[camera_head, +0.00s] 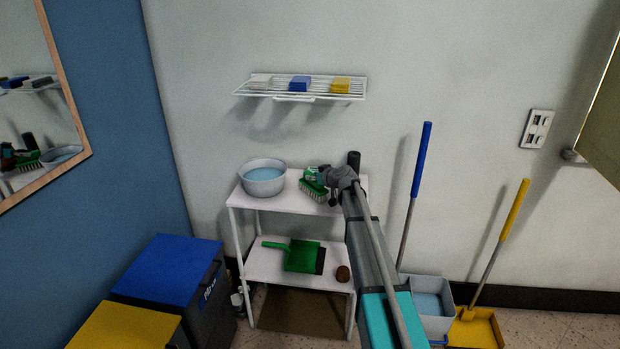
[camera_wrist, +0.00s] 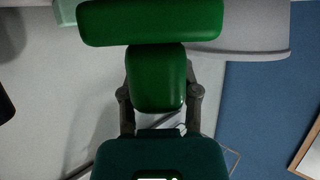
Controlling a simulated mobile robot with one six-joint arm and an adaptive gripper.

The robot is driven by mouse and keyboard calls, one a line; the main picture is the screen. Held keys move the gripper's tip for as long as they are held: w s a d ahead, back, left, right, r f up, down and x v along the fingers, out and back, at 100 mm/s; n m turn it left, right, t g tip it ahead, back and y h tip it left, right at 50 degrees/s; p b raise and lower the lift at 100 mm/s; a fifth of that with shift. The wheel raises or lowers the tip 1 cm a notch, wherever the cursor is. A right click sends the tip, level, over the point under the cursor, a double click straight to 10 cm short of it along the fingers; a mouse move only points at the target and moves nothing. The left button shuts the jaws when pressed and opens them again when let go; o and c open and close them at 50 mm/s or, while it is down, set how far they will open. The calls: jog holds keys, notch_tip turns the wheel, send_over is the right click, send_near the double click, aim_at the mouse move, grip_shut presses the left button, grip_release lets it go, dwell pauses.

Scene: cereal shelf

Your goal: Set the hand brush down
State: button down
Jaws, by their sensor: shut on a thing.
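The green hand brush (camera_head: 311,190) is at the top shelf (camera_head: 285,207) of the white rack, right of the basin, with its pale bristles facing down. I cannot tell whether the bristles touch the shelf. My gripper (camera_head: 326,178) reaches in from the right and is shut on the brush. In the wrist view, the brush's green handle (camera_wrist: 156,90) lies between the two fingers of my gripper (camera_wrist: 158,75), and the wide brush back (camera_wrist: 150,22) spans the top. The bristles are hidden there.
A grey basin (camera_head: 263,180) of water stands left of the brush. A dark upright cylinder (camera_head: 354,159) is behind my gripper. The lower shelf holds a green dustpan (camera_head: 302,256) and a brown round thing (camera_head: 343,273). A wire wall rack (camera_head: 300,88) with sponges hangs above.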

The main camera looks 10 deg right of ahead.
jog(key=shift+f, duration=0.2)
jog(key=shift+c, duration=1.7)
grip_release()
jog(key=shift+r, duration=0.1)
jog(key=shift+r, duration=0.2)
jog(key=p+v, duration=0.4)
jog(key=v, duration=0.8)
jog(key=shift+p, duration=0.4)
